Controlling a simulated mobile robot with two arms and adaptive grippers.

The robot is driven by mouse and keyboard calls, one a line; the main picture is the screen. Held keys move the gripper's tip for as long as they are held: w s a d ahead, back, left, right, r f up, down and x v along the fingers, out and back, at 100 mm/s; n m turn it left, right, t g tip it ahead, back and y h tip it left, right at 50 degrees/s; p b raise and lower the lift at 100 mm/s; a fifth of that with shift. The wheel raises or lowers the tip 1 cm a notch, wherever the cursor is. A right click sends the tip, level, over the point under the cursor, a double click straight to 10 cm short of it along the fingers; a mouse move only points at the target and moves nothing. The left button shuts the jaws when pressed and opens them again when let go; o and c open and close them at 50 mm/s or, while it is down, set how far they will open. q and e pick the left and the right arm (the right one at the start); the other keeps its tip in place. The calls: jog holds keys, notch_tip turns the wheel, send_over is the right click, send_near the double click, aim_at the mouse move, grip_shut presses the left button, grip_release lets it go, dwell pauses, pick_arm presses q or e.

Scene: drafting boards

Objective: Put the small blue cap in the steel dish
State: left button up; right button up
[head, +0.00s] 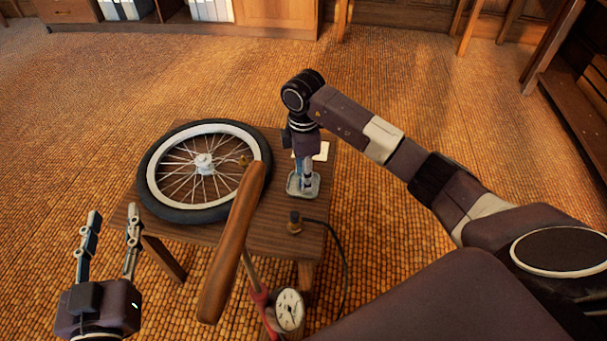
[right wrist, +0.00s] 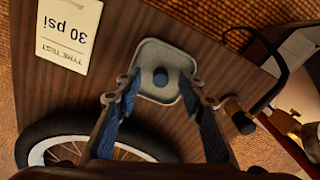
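The steel dish (head: 291,186), a small grey square tray with rounded corners, lies on the wooden table; it also shows in the right wrist view (right wrist: 180,60). The small blue cap (right wrist: 160,77) appears inside the dish, near its middle. In the head view my gripper hides the cap. My right gripper (right wrist: 160,88) points down over the dish, its fingers spread to either side with a gap around the cap. Whether the fingertips touch the dish is unclear. My left gripper (head: 111,219) is open and empty, left of the table.
A bicycle wheel (head: 205,209) lies on the table's left part. A white card (right wrist: 68,35) reading "30 psi" lies beside the dish. A hose end (head: 295,223) stands at the table's front right. A pump with a wooden handle (head: 233,243) and gauge (head: 290,309) stands in front.

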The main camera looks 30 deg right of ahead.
jog(key=shift+r, duration=0.1)
notch_tip(320, 180, up, 12)
dwell(0.5)
